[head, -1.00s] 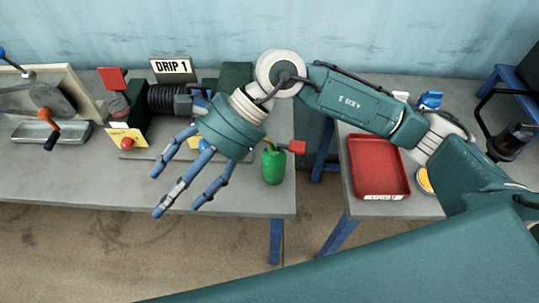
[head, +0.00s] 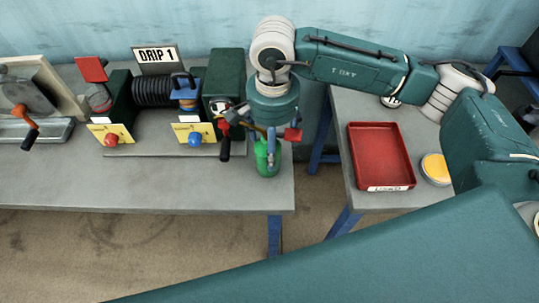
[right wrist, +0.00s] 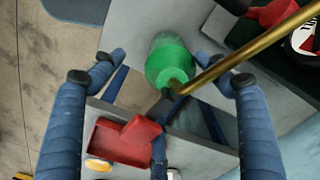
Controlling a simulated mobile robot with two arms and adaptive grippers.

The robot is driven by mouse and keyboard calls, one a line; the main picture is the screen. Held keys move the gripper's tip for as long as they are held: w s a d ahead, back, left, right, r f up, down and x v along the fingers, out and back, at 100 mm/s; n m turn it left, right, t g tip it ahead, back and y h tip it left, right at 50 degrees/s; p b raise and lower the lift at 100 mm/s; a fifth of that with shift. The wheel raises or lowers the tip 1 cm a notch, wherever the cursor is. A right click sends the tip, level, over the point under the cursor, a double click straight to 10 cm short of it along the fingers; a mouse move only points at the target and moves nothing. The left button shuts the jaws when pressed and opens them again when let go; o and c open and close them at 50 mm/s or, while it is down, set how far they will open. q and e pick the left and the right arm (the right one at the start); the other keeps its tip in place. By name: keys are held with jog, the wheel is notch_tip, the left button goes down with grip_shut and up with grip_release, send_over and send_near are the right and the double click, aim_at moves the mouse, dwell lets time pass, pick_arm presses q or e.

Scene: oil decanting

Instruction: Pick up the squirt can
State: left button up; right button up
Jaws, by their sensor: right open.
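The green squirt can (head: 266,161) stands upright on the grey bench near its right front corner. It has a red piece (head: 293,134) at its side. My right gripper (head: 268,140) points down over the can, its blue fingers partly hiding it. In the right wrist view the green can (right wrist: 169,62) lies between the spread fingers of my open right gripper (right wrist: 158,60). The brass spout (right wrist: 245,52) slants to the upper right, and the red piece (right wrist: 141,129) shows below the can. I cannot tell whether any finger touches it. My left gripper is out of view.
A machine with a black coil (head: 152,92) and a DRIP 1 sign (head: 158,55) stands left of the can. A black-handled lever (head: 225,145) is close to it. A red tray (head: 380,158) lies on the right table, beyond a gap. The front left bench is clear.

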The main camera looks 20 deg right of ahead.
jog(key=shift+s+f, duration=0.2)
jog(key=shift+f, duration=0.5)
jog(key=f, duration=0.1)
jog(key=f+p, duration=0.1)
jog(key=f, duration=0.1)
jog(key=f+p, duration=0.1)
jog(key=shift+w+a+f, duration=0.15)
jog(key=shift+w+f, duration=0.1)
jog(key=shift+w, duration=0.15)
jog(key=shift+f+p, duration=0.3)
jog(key=shift+c, duration=0.5)
jog(key=c, duration=1.3)
jog(key=o, duration=1.4)
jog(key=shift+a, duration=0.1)
jog(key=shift+r, duration=0.1)
